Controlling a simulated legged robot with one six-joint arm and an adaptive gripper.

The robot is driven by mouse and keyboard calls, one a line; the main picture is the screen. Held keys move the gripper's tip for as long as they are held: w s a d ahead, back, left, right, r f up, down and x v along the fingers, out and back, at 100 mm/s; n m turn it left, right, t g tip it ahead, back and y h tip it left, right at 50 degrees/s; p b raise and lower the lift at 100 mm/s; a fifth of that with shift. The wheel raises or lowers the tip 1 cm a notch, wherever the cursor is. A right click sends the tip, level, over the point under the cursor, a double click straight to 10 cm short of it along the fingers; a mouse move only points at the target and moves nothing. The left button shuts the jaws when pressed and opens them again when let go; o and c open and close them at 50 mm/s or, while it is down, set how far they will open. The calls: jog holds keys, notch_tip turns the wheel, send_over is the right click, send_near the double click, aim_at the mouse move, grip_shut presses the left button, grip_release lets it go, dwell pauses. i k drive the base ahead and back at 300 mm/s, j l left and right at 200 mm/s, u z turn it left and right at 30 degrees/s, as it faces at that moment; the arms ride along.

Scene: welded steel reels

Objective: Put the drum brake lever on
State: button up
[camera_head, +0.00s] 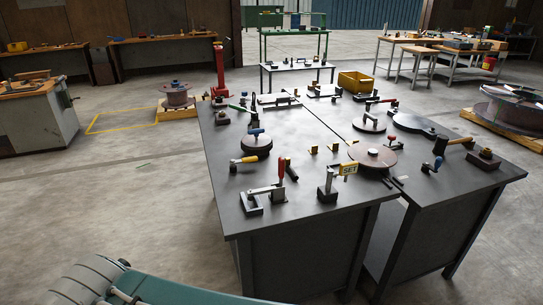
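Several levers stand on the dark steel table (225,175); I cannot tell for sure which is the drum brake lever. A red-handled lever (280,170) on a low dark base stands at the near left. A dark round drum (257,149) with a blue-handled piece on top stands at the left, and another drum (369,125) stands farther back. A blue-handled lever (436,164) is at the right. My gripper is not in view.
A wide disc (372,155) and a wooden-handled hammer (456,142) lie on the table. Reels on pallets stand left (177,94) and right (510,112). A grey cabinet (35,120) stands far left. The floor left of the table is clear.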

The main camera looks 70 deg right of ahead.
aim_at(249, 160)
jog(key=i+z, duration=0.15)
jog(key=z, duration=0.25)
jog(key=i+l+z, duration=0.1)
jog(key=z, duration=0.3)
jog(key=i+j+z, duration=0.1)
jog(key=i+z, duration=0.15)
jog(key=z, duration=0.15)
jog(key=i+z, duration=0.15)
jog(key=z, duration=0.25)
jog(key=i+z, duration=0.25)
jog(key=z, duration=0.2)
jog(key=i+j+z, duration=0.1)
jog(key=i+z, duration=0.15)
jog(key=z, duration=0.2)
jog(key=i+j+z, duration=0.2)
jog(key=z, duration=0.25)
jog(key=i, duration=0.05)
